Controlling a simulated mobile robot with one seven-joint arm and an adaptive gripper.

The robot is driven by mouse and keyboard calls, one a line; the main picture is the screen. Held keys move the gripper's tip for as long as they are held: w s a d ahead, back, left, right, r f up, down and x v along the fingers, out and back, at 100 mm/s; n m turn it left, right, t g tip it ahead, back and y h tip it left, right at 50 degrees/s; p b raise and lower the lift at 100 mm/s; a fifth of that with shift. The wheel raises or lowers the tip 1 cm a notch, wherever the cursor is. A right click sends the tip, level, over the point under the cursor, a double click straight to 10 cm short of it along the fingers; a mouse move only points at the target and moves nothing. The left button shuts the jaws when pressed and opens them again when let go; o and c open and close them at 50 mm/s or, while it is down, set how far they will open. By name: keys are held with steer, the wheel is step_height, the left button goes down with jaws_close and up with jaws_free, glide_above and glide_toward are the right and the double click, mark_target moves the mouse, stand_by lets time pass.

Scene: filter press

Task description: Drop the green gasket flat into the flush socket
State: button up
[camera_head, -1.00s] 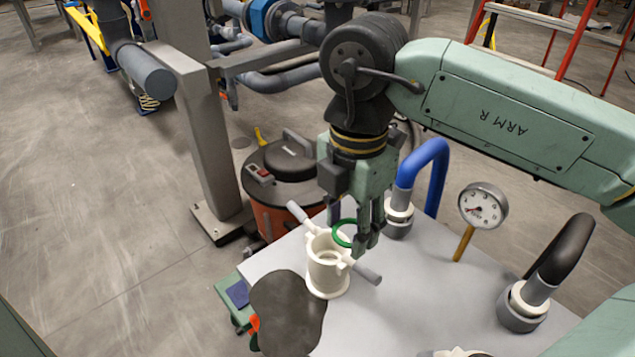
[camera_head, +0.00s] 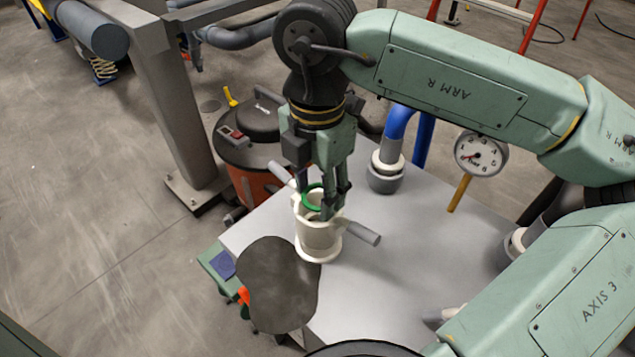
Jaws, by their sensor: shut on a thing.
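The green gasket (camera_head: 313,196) is a thin ring at the mouth of a white cylindrical fitting (camera_head: 318,240) with two grey side handles. My gripper (camera_head: 330,212) points down over the fitting and is shut on the gasket's right side. The gasket looks tilted, and its lower part lies inside or just above the fitting's rim; I cannot tell which. The fingertips hide part of the ring and of the fitting's opening. The inside of the fitting, where a socket may be, is hidden.
The fitting stands on a grey tabletop (camera_head: 400,260). A dark flat plate (camera_head: 280,285) is in front of it. A blue pipe in a white collar (camera_head: 386,170) and a pressure gauge (camera_head: 480,155) stand to the right. A red-and-black vacuum (camera_head: 250,145) is behind.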

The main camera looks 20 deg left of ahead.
stand_by(0.3)
steer(key=o, duration=0.8)
steer(key=shift+c, duration=0.2)
steer(key=shift+r, duration=0.1)
step_height(320, 180, up, 12)
